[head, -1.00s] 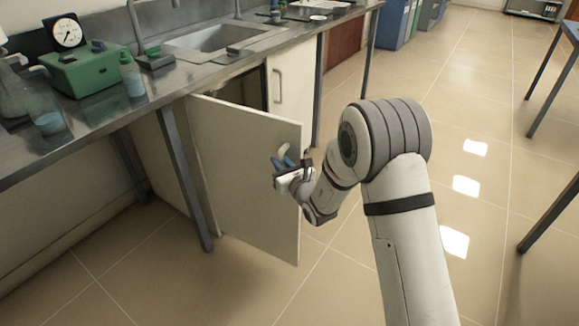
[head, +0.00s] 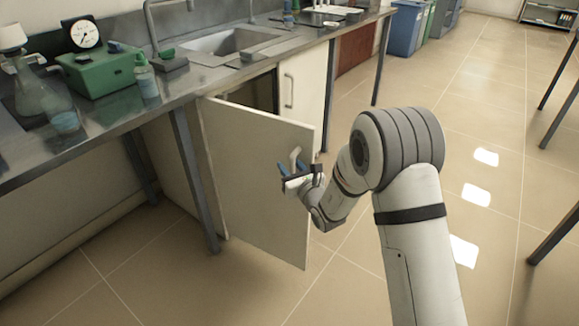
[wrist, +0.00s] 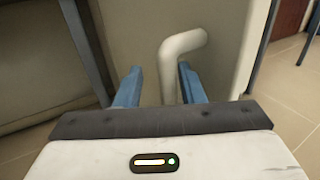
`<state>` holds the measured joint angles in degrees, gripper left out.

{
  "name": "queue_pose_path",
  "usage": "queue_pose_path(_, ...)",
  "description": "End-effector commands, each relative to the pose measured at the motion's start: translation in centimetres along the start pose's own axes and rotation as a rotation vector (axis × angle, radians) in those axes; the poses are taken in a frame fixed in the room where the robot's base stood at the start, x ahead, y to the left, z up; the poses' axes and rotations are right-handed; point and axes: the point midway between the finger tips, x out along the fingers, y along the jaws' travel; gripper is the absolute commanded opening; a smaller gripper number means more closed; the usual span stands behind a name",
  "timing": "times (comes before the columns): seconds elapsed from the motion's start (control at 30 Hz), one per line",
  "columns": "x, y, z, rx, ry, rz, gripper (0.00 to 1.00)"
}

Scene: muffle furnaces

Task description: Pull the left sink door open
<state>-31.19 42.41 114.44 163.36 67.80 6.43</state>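The left sink door (head: 245,165) is a pale panel that stands swung wide out from the cabinet below the sink. Its white bar handle (head: 295,156) is on the outer face near the free edge. My gripper (head: 296,168) is at the handle, in front of that face. In the wrist view, the blue fingers of my gripper (wrist: 160,85) are apart, with the bent white handle (wrist: 180,50) between them. The handle is nearer the right finger, with a gap on the left. The handle's lower end is hidden behind my gripper body.
The neighbouring right door (head: 301,85) is shut. A grey table leg (head: 195,180) stands left of the open door. Tiled floor is free at the front and right.

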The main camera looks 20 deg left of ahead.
Motion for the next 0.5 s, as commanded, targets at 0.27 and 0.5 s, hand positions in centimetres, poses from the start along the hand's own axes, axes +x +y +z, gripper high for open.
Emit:
queue_pose_path(0.27,-3.6,-0.1,0.1,0.001,0.003,-0.002,0.36)
queue_pose_path(0.5,-7.0,0.0,0.1,0.0,0.0,0.0,0.36)
